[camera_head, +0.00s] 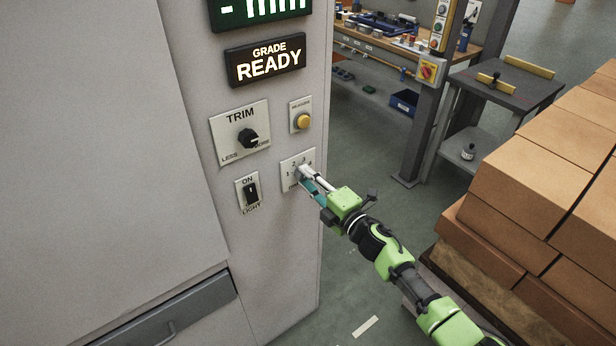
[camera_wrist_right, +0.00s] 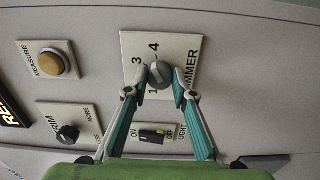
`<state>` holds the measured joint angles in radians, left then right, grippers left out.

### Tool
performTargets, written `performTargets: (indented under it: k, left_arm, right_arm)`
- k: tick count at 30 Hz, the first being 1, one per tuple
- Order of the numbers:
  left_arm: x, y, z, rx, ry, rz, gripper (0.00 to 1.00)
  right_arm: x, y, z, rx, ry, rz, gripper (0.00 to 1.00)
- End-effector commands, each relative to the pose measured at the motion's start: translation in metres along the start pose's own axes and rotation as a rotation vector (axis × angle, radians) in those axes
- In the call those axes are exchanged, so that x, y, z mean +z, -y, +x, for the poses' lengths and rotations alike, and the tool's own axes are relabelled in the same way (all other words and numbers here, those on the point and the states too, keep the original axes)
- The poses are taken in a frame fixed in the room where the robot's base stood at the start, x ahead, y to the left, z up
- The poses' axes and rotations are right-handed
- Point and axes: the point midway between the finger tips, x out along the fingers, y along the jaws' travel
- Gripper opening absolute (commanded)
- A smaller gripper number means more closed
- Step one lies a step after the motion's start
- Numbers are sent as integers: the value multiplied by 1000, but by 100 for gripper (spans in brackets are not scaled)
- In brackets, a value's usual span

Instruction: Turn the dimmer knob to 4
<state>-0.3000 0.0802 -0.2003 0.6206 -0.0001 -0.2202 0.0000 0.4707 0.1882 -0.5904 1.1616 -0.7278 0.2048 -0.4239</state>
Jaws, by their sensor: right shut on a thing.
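The dimmer knob (camera_wrist_right: 160,72) is a grey round knob on a cream plate (camera_wrist_right: 181,47) marked DIMMER. In the right wrist view the plate appears turned sideways, with 1 below the knob, 3 at its upper left and 4 above it. My right gripper (camera_head: 303,174) reaches the dimmer plate (camera_head: 287,163) and is shut on the knob, one fingertip on each side. The gripper covers the knob in the head view. I cannot clearly tell which number the knob points to. My left gripper is out of view.
Close by on the panel are the TRIM knob (camera_head: 247,138), the yellow MEASURE button (camera_head: 303,121) and the LIGHT switch (camera_head: 250,191). A lit READY sign (camera_head: 266,63) is above. Open floor lies between.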

Motion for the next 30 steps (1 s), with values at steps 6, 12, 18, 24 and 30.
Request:
performTargets:
  k: [6,12,18,24,30]
  left_arm:
    - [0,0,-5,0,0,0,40]
    - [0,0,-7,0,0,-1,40]
    - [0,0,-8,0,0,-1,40]
    - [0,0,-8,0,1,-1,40]
    - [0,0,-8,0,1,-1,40]
  right_arm:
    - [0,0,0,-2,1,137,3]
    - [0,1,0,-2,2,215,3]
    - [0,1,0,-2,1,248,3]
    - [0,1,0,-2,1,255,3]
    - [0,1,0,-2,1,255,3]
